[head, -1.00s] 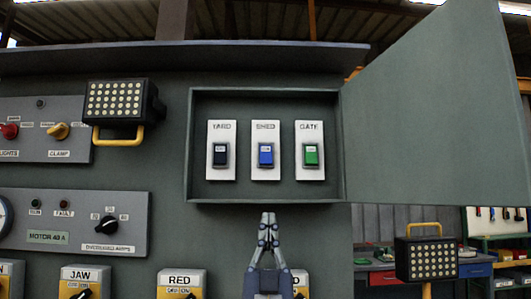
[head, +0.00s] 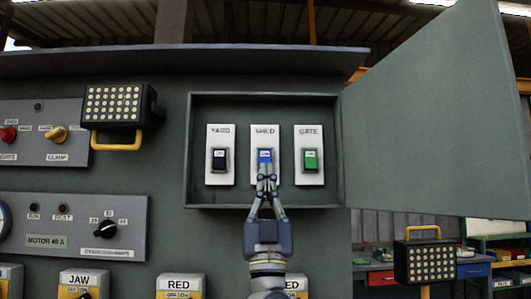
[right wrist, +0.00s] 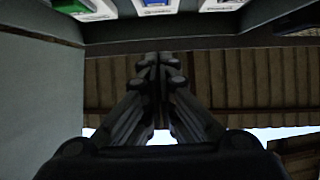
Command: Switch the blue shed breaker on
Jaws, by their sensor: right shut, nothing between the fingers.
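The blue SHED breaker (head: 265,156) sits on a white plate in the middle of an open grey box (head: 230,198). It also shows at the top edge of the right wrist view (right wrist: 155,4). My right gripper (head: 265,172) is shut and empty, pointing up, with its tips in front of the lower part of the blue breaker and partly hiding it. Whether the tips touch it I cannot tell. The right gripper (right wrist: 160,62) fills the middle of the right wrist view. My left gripper is not in view.
The black YARD breaker (head: 220,159) is to the left and the green GATE breaker (head: 310,159) to the right. The box door (head: 440,110) stands open on the right. A lamp (head: 115,104) is at the left, and RED and JAW switches (head: 83,279) sit below.

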